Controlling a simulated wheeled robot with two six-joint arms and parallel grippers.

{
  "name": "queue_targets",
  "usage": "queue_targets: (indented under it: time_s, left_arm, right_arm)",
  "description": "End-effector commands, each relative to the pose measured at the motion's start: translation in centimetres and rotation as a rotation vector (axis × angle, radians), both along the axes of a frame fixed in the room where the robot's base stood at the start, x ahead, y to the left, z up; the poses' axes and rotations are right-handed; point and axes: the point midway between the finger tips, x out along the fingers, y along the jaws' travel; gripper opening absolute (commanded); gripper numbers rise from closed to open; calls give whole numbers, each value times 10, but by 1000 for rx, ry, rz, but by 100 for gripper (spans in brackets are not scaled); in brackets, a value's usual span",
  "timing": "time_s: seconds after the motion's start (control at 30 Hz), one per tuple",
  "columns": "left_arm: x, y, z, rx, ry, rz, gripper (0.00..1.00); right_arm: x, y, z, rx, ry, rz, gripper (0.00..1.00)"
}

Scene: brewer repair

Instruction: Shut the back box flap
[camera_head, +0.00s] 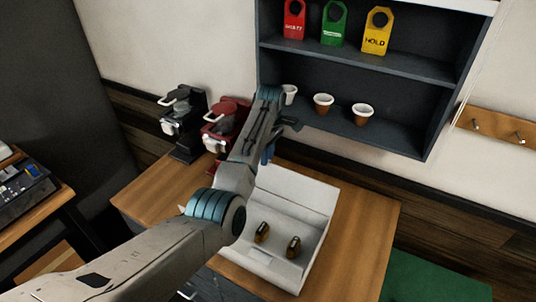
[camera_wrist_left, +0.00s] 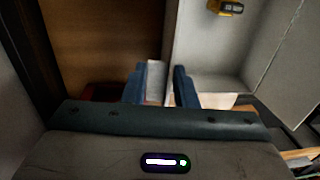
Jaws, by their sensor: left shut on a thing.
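The white open box (camera_head: 268,268) stands on the wooden counter. Its back flap (camera_head: 298,188) is raised and leans up at the rear of the box. My left gripper (camera_head: 268,152) is at the back left of the box, partly hidden by my arm. In the left wrist view, my left gripper's blue fingers (camera_wrist_left: 162,88) are shut on a pale panel edge, which appears to be the back flap (camera_wrist_left: 155,78). My right gripper is not in view.
Two brown-and-gold items (camera_head: 262,232) lie in the box. Black (camera_head: 184,122) and red (camera_head: 226,122) brewers stand behind to the left. A dark shelf (camera_head: 380,134) with several cups and coloured tags hangs above. The counter right of the box (camera_head: 365,225) is clear.

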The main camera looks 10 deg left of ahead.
Motion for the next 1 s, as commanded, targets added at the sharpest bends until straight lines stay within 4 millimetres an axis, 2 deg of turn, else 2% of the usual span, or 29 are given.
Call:
queue_targets:
  time_s: [0.37, 1.0]
  left_arm:
    - [-17, 7, 1, -47, -116, 2, 0]
    - [-60, 24, -3, -177, -434, 1, 0]
  right_arm:
    - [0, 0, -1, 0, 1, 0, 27]
    - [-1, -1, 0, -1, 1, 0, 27]
